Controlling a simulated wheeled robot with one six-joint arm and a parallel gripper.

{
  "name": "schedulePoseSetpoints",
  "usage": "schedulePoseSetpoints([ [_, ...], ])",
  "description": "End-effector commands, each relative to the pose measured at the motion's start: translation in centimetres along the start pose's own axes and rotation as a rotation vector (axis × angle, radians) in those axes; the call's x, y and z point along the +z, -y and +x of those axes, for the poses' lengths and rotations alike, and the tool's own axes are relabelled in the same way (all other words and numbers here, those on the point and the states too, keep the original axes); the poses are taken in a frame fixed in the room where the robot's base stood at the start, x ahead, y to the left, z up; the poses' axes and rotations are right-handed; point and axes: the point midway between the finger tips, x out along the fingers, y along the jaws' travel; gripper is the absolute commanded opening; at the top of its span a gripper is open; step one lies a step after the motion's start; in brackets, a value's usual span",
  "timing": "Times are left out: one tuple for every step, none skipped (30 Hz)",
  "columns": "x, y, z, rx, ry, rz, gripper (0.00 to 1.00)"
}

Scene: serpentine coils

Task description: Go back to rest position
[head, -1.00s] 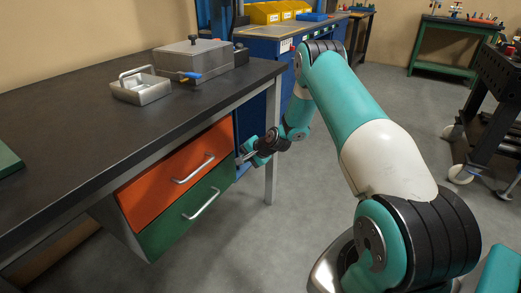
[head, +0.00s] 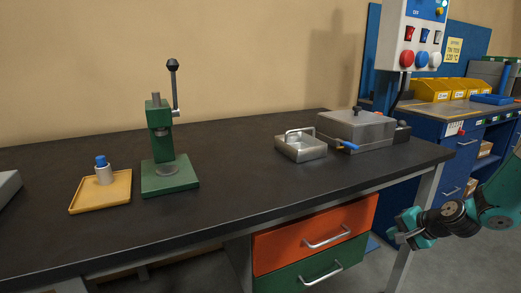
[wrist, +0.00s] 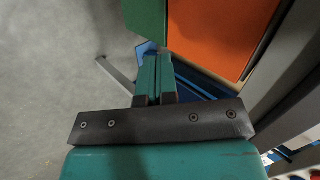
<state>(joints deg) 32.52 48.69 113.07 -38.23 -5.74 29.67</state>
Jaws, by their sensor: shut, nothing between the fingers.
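My gripper (head: 398,237) is at the right of the head view, off the right end of the orange drawer and below the bench top level. Its fingers show in the wrist view (wrist: 155,78), held together with nothing between them. The orange drawer (head: 300,243) and the green drawer (head: 290,277) under the bench look shut. In the wrist view, the orange front (wrist: 215,32) and the green front (wrist: 143,18) lie beyond the fingertips. I cannot tell the exact gap.
A bench leg (head: 410,225) stands near my gripper.

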Motion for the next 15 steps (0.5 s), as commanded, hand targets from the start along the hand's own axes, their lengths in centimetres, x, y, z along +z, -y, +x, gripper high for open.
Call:
schedulePoseSetpoints([
  [2.5, 3.0, -0.9, 0.008, 0.046, -0.093, 0.0],
  [4.2, 4.5, -1.5, 0.017, 0.078, -0.153, 0.0],
  [6.7, 6.3, -2.4, 0.032, 0.124, -0.238, 0.0],
  [8.7, 7.5, -3.2, 0.043, 0.16, -0.303, 0.0],
  [10.7, 8.7, -4.1, 0.053, 0.196, -0.368, 0.0],
  [13.4, 9.9, -5.3, 0.067, 0.241, -0.455, 0.0],
  [15.5, 10.7, -6.4, 0.076, 0.276, -0.522, 0.0],
  [17.6, 11.3, -7.5, 0.085, 0.31, -0.589, 0.0],
  [20.3, 12.0, -9.1, 0.096, 0.354, -0.678, 0.0],
  [22.2, 12.2, -10.3, 0.104, 0.387, -0.743, 0.0],
  [24.0, 12.3, -11.5, 0.111, 0.417, -0.804, 0.0],
  [26.2, 12.3, -13.0, 0.119, 0.454, -0.881, 0.0],
  [27.6, 12.2, -14.1, 0.125, 0.479, -0.935, 0.0],
  [29.0, 11.9, -15.2, 0.13, 0.503, -0.985, 0.0],
  [30.6, 11.6, -16.5, 0.136, 0.533, -1.046, 0.0],
])
